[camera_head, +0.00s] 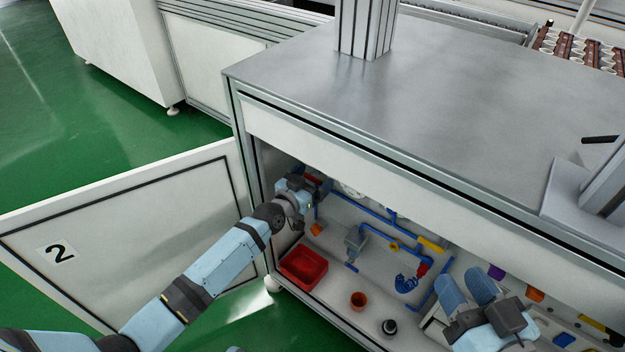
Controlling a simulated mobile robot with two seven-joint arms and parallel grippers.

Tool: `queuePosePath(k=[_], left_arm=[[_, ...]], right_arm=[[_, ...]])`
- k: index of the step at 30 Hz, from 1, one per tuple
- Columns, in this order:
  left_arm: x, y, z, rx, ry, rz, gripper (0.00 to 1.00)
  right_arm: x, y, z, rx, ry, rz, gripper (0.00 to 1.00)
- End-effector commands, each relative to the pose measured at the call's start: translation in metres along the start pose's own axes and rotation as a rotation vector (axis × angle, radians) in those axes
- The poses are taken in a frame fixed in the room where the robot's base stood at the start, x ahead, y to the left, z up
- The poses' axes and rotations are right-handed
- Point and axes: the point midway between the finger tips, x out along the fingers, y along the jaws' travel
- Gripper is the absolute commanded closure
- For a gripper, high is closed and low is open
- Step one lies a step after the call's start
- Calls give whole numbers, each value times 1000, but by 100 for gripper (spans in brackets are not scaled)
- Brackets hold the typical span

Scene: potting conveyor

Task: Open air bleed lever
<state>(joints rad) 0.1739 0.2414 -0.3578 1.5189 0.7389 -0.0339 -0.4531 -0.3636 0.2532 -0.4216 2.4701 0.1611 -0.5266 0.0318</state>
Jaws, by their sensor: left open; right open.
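Inside the open cabinet, blue pipework (362,208) with small fittings runs along the back wall. I cannot tell for certain which fitting is the air bleed lever. A small red part (313,179) shows at the tip of my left gripper (322,186), at the upper left of the cabinet opening. The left gripper is open; its fingertips are small and partly hidden, so contact is unclear. Another red fitting (422,269) sits on the pipe further right, below a yellow part (431,243). My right gripper (465,288) is open at the lower right, in front of the cabinet, apart from the pipework.
The open door (130,225), marked 2, swings out left. The grey tabletop (440,110) overhangs the opening.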

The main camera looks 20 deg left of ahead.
Motion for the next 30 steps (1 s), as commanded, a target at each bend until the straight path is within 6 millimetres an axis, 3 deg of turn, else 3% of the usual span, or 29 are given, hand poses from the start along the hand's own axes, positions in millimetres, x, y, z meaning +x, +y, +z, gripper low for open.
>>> queuePosePath(k=[4,10,20,30], left_arm=[[0,0,0,0,0,0,16],[0,0,0,1,0,0,62],[0,0,-2,-32,0,0,63],[-1,-2,-8,-242,0,0,63]], right_arm=[[0,0,-1,0,1,0,57],[0,0,-1,0,1,-1,57],[0,-1,-2,7,-4,-3,57],[-3,-8,-2,83,-44,-2,57]])
